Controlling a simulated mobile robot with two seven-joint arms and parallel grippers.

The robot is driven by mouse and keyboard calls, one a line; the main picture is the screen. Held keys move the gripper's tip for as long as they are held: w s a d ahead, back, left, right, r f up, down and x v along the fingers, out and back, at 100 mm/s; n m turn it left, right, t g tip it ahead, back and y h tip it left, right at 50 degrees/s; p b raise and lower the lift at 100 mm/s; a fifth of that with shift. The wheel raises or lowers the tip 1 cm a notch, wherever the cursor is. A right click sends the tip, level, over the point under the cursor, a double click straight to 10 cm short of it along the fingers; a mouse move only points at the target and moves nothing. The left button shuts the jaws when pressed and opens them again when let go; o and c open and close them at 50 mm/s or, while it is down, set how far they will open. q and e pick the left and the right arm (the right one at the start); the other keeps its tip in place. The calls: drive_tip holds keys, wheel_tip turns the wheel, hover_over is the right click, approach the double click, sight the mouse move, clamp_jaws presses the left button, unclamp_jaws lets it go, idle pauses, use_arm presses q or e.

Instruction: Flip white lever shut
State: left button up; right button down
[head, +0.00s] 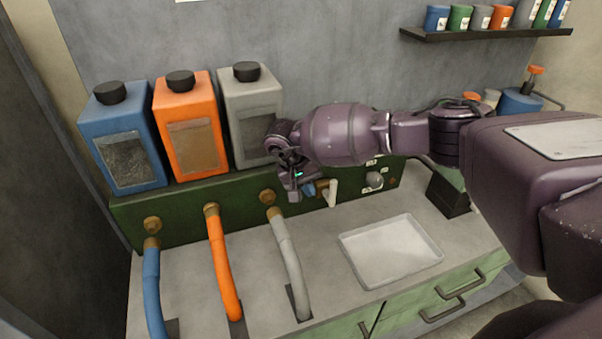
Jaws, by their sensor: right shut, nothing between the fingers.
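The white lever (332,193) sticks out from the front of the green panel (180,215), to the right of the grey hose's fitting, and hangs roughly downward. My right gripper (296,191) is shut and empty, in front of the panel just left of the white lever. A small gap seems to lie between them, but I cannot tell the depth. My left gripper is not in view.
Blue (125,142), orange (190,130) and grey (248,98) canisters stand behind the panel. Blue, orange and grey hoses (289,255) run down to the counter. A white tray (390,250) lies at the right.

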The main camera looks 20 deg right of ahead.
sight(329, 199)
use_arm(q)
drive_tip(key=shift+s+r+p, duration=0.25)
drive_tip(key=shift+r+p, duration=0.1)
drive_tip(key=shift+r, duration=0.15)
use_arm(e)
drive_tip(key=shift+s+d+r, duration=0.15)
drive_tip(key=shift+s+d, duration=0.05)
drive_tip(key=shift+d, duration=0.65)
drive_tip(key=shift+s+d+r, duration=0.1)
drive_tip(key=shift+s+d, duration=0.1)
drive_tip(key=shift+d, duration=0.65)
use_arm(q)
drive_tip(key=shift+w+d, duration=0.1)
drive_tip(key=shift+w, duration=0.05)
